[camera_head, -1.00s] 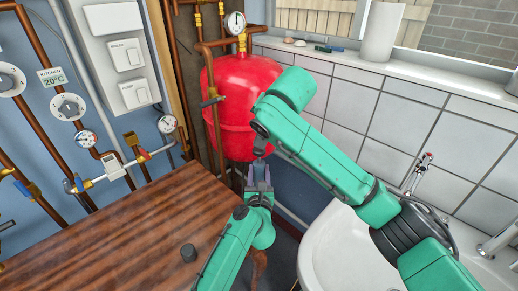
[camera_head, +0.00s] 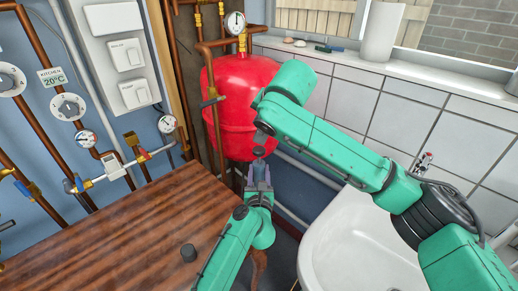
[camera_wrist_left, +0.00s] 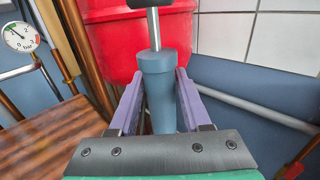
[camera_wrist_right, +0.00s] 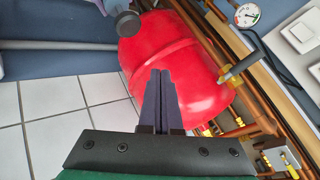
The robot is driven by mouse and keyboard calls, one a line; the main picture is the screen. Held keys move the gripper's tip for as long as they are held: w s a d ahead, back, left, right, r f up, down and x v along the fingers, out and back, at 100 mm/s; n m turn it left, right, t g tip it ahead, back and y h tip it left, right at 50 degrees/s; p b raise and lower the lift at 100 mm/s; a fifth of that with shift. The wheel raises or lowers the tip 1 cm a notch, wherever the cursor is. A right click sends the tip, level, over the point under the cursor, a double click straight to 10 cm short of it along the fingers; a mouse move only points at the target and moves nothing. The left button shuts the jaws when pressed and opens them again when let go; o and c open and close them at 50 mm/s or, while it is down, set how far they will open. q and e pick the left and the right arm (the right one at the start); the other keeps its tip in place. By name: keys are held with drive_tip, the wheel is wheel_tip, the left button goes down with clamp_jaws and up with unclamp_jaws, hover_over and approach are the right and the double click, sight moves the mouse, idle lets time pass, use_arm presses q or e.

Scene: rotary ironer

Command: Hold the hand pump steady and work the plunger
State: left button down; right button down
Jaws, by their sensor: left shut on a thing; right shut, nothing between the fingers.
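The hand pump has a blue-grey body (camera_wrist_left: 158,95), a bright metal rod (camera_wrist_left: 153,30) and a dark handle (camera_wrist_left: 148,3) cut off by the top edge in the left wrist view. My left gripper (camera_head: 259,172) is shut on the body, one purple finger on each side. Some rod shows between body and handle. In the head view the dark handle (camera_head: 258,152) shows just above the left fingers. My right gripper (camera_wrist_right: 160,75) is shut and empty. In its wrist view the round handle (camera_wrist_right: 127,24) is apart from the fingertips. The right gripper is hidden in the head view.
A red tank (camera_head: 236,100) stands behind the pump, with copper pipes (camera_head: 210,110) beside it. A white basin (camera_head: 345,240) is at the right.

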sight(260, 152)
drive_tip(key=shift+f, duration=3.05)
drive_tip(key=shift+f, duration=0.1)
drive_tip(key=shift+f, duration=0.3)
drive_tip(key=shift+f, duration=1.7)
idle(0.5)
drive_tip(key=shift+r, duration=2.1)
drive_tip(key=shift+r, duration=2.5)
